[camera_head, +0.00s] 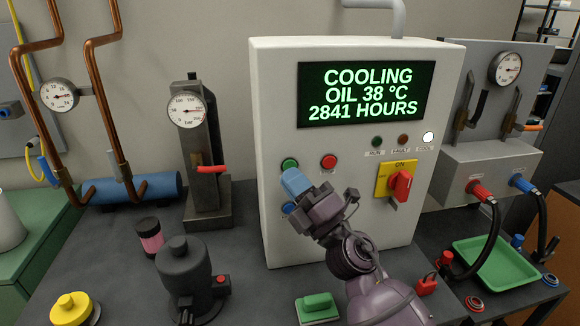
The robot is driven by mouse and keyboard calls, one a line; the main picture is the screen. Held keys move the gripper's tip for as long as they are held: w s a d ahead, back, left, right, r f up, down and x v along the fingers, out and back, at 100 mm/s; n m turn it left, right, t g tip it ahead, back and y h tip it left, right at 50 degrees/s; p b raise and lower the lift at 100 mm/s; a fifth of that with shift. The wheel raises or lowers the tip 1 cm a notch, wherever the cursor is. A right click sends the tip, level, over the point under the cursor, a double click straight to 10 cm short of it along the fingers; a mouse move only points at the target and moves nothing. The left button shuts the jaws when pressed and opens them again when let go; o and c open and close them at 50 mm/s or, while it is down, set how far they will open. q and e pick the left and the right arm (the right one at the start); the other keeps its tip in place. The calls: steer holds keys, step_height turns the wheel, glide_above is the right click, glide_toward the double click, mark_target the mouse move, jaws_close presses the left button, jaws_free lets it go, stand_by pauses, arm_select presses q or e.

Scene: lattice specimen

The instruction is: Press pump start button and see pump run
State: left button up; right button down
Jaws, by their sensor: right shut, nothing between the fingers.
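The white control cabinet (350,230) stands on the dark bench. Its screen (366,94) reads "COOLING OIL 38 °C 2841 HOURS". A green button (290,163) and a red button (328,161) sit below the screen. The RUN lamp (376,142) and FAULT lamp (403,140) look dark; the COOL lamp (428,137) is lit white. My right gripper (292,180) is shut and empty, its blue fingertips just below the green button; contact cannot be told. It partly hides a blue button (287,208). My left gripper is not in view.
A red rotary switch (400,186) on a yellow plate stands right of my gripper. A gauge stand (207,205) with a red lever is left of the cabinet. A dark pump-like body (184,268), a green block (318,307) and a green tray (497,262) occupy the bench.

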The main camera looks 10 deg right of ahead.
stand_by(0.3)
steer(key=shift+w, duration=0.1)
stand_by(0.4)
steer(key=shift+w, duration=0.35)
steer(key=shift+w, duration=0.35)
stand_by(0.8)
steer(key=shift+s, duration=0.8)
steer(key=shift+s, duration=0.1)
